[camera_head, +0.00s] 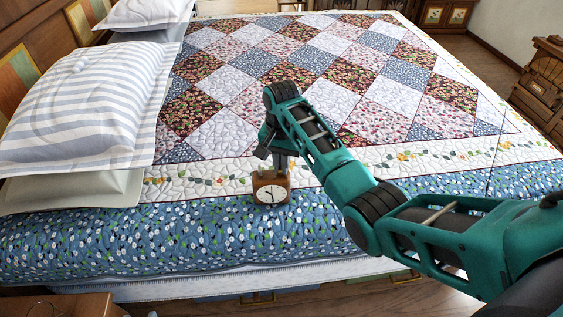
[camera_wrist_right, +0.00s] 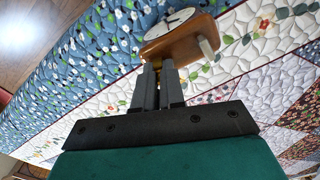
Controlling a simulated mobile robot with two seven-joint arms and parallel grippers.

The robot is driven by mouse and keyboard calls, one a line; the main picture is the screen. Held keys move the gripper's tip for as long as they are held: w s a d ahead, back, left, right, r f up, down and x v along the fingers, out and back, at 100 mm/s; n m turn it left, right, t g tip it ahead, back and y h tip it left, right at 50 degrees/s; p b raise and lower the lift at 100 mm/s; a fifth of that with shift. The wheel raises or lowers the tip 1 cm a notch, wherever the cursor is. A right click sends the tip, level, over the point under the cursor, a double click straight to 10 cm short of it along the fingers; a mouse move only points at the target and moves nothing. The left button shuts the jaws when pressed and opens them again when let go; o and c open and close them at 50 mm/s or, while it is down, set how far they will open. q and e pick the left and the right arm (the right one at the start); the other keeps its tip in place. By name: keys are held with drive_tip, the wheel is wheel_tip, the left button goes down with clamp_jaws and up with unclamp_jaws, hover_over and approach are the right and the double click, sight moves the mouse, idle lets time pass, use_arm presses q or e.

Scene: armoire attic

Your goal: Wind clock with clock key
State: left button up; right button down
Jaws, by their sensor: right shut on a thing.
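The small clock (camera_head: 271,188) has a wooden case and a round white face with dark hands. It stands on the bed near the front edge, its face towards my head camera. It also shows in the right wrist view (camera_wrist_right: 180,43). My right gripper (camera_head: 282,160) comes down at the clock's top and back. Its fingers (camera_wrist_right: 158,72) are nearly together, with a thin gap. What they pinch is hidden; the thin gap fits the clock key, which I cannot make out clearly. A pale piece (camera_wrist_right: 206,47) sticks out at one end of the case. My left gripper is not in view.
The bed has a patchwork quilt (camera_head: 225,133) with a blue flowered border (camera_head: 130,235). Striped pillows (camera_head: 90,105) lie at the left. A wooden surface (camera_head: 55,306) shows at the lower left and wooden furniture (camera_head: 540,82) at the right. The quilt around the clock is clear.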

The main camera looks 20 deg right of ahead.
drive_tip(key=m, duration=0.6)
drive_tip(key=shift+a+m, duration=0.1)
drive_tip(key=shift+m, duration=0.2)
drive_tip(key=m, duration=1.1)
drive_tip(key=shift+r+m, duration=0.1)
drive_tip(key=shift+m, duration=0.3)
drive_tip(key=m, duration=0.4)
drive_tip(key=shift+m, duration=0.3)
drive_tip(key=shift+m, duration=0.3)
drive_tip(key=c, duration=1.2)
unclamp_jaws()
